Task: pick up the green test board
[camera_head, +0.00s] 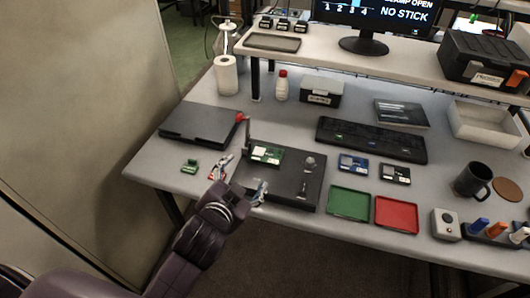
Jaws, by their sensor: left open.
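A green test board (266,154) with a pale label lies on the back left part of a flat black test fixture (290,191). A lever with a red knob (241,117) stands upright at the fixture's back left corner. My left gripper (240,180) reaches in from the lower left. Its two fingers are spread apart with nothing visible between them. It is over the fixture's front left edge, nearer to me than the board and apart from it. My right gripper is out of view.
A small green part (190,166) lies left of the fixture. A blue board (352,163) and a dark board (396,174) lie to its right, behind a green tray (349,204) and a red tray (396,214). A closed laptop (198,124) and a keyboard (371,139) are further back.

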